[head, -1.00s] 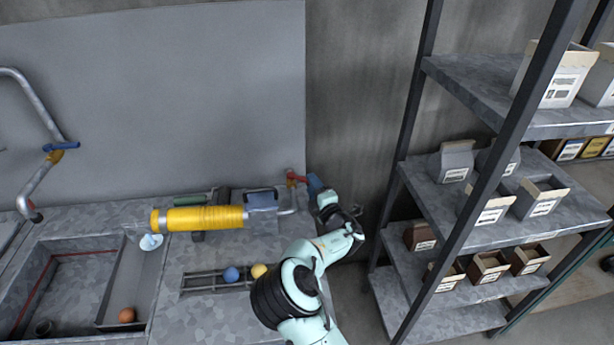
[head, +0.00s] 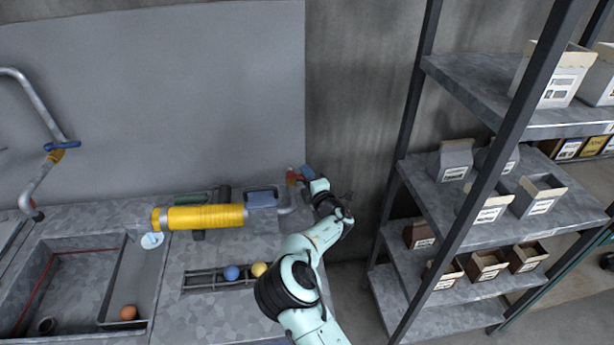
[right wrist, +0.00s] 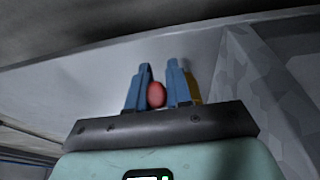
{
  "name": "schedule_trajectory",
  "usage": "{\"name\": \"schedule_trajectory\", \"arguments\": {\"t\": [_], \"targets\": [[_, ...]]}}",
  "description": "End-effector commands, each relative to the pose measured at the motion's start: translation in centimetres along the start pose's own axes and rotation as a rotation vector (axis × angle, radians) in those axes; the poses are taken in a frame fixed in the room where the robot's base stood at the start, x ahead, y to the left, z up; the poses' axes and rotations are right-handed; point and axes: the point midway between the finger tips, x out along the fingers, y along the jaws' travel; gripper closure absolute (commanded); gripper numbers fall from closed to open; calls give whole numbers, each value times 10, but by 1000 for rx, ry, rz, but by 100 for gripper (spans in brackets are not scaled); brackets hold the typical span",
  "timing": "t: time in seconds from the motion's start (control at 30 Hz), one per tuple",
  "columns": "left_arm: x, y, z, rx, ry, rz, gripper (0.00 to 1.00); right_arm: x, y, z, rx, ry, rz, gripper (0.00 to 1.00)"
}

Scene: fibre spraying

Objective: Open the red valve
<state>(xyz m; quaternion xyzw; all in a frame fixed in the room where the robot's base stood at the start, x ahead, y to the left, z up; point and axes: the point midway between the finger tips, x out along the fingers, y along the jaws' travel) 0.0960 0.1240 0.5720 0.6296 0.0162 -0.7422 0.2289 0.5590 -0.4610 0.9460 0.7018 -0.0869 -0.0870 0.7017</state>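The red valve (head: 291,178) is on the grey pipe behind the right end of the counter, near the wall panel's edge. My right gripper (head: 303,173), with blue fingers, reaches it from the right. In the right wrist view the red valve handle (right wrist: 156,94) fills the narrow gap between the blue fingertips (right wrist: 158,80), and the gripper looks shut on it. Part of the handle is hidden by the fingers. My left gripper is not in view.
A yellow-wrapped cylinder (head: 205,217) lies on the counter (head: 215,308) left of the valve. Blue and yellow balls sit in a slotted tray (head: 205,280). A sink (head: 65,242) is at left. A metal shelf (head: 480,205) with boxes stands at right, beyond a clear gap.

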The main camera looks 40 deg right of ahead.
Motion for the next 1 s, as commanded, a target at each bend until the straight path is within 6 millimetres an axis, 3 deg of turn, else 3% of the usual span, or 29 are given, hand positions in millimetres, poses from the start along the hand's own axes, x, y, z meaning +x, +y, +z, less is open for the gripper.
{"name": "schedule_trajectory", "arguments": {"t": [0.4,0.77,0.8,0.87,1.0], "targets": [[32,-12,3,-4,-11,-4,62,-9,-1,-8,-1,-233,6,100],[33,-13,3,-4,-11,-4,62,-11,1,-7,1,-267,2,100],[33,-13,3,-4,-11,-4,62,-11,1,-7,1,-266,2,77],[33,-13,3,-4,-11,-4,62,-11,1,-8,0,-266,2,60],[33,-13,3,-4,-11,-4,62,-11,1,-8,0,-265,1,60]]}}
